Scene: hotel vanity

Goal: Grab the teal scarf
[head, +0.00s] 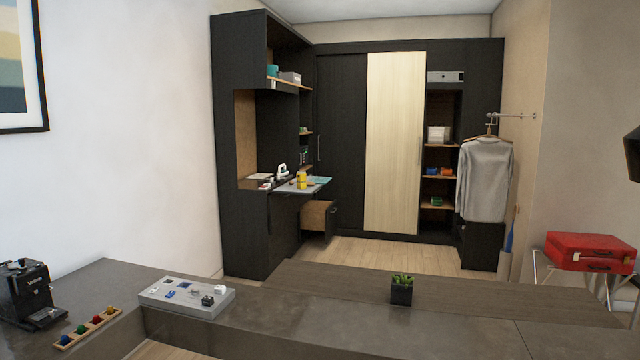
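I cannot tell for certain which thing is the teal scarf. A flat teal item (319,181) lies on the pale pull-out board of the dark vanity unit, far across the room. A rounded teal thing (272,70) sits on the upper shelf. Small green items (436,201) lie in the wardrobe's open shelf column. All are too small to make out as cloth. Neither of my grippers shows in the head view.
A dark counter (450,337) crosses the foreground, with a coffee machine (27,292), capsule tray (88,328), grey tray (187,296) and plant (401,289). An open drawer (318,216) juts below the board. A red suitcase (590,252) stands right. Wooden floor lies between.

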